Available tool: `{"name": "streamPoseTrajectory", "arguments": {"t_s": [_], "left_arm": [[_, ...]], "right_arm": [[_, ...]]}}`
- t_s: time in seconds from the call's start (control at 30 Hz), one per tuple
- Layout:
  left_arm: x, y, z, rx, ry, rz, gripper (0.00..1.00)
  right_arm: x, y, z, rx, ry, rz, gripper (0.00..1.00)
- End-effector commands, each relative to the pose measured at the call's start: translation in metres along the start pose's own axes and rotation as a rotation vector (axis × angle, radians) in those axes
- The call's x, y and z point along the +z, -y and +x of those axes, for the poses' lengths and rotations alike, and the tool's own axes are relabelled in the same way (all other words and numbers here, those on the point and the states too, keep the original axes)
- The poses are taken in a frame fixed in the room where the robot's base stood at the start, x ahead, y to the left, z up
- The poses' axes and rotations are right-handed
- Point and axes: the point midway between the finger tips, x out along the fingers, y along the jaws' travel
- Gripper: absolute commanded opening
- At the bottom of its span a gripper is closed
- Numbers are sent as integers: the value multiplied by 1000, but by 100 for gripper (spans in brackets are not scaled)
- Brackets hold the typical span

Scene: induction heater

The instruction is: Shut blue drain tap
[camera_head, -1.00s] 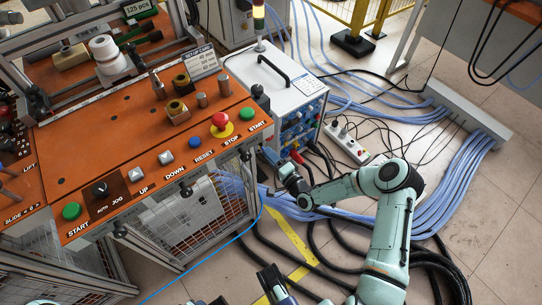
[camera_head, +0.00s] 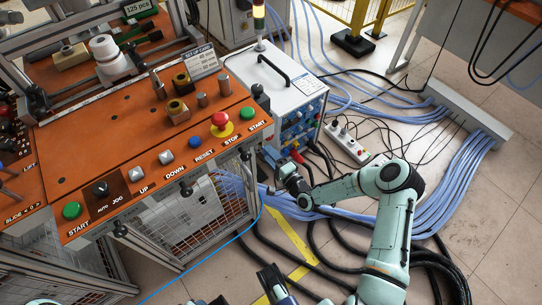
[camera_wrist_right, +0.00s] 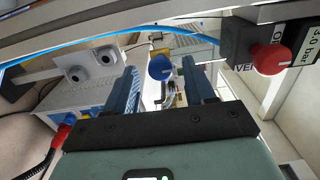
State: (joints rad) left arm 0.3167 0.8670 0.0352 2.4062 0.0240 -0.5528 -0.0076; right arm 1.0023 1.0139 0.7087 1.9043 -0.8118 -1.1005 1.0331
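The blue drain tap (camera_wrist_right: 160,67) shows in the right wrist view as a round blue knob, seen between the tips of my right gripper (camera_wrist_right: 160,78). Clear gaps show on both sides of the knob. I cannot tell whether the fingertips reach around it or stop short of it. In the head view my right gripper (camera_head: 265,189) is low beside the right end of the orange-topped bench, and the tap cannot be made out there. Dark parts at the bottom edge of the head view may be my left gripper (camera_head: 270,281); its opening is unclear.
A red knob (camera_wrist_right: 268,59) with a pressure label is right of the gripper in the right wrist view. A thin blue hose (camera_wrist_right: 110,45) crosses above the fingers. The white heater unit (camera_head: 270,85), cables (camera_head: 435,215) and power strip (camera_head: 346,143) surround the right arm.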

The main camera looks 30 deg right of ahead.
Motion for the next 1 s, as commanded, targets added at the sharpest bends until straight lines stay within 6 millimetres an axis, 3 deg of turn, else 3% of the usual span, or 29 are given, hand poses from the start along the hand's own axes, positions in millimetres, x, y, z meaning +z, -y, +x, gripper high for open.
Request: {"name": "streamPoseTrajectory", "arguments": {"t_s": [0.2,0.33,0.8,1.0], "left_arm": [[0,0,0,0,0,0,43],[4,-1,-4,1,10,1,43],[30,-8,-24,6,90,8,43],[35,-9,-27,6,103,9,43]], "right_arm": [[-1,1,-1,-1,-2,-2,54],[-1,1,-12,1,-2,-2,54],[-1,1,-110,1,-3,1,54],[0,0,-131,0,-1,0,54]]}}
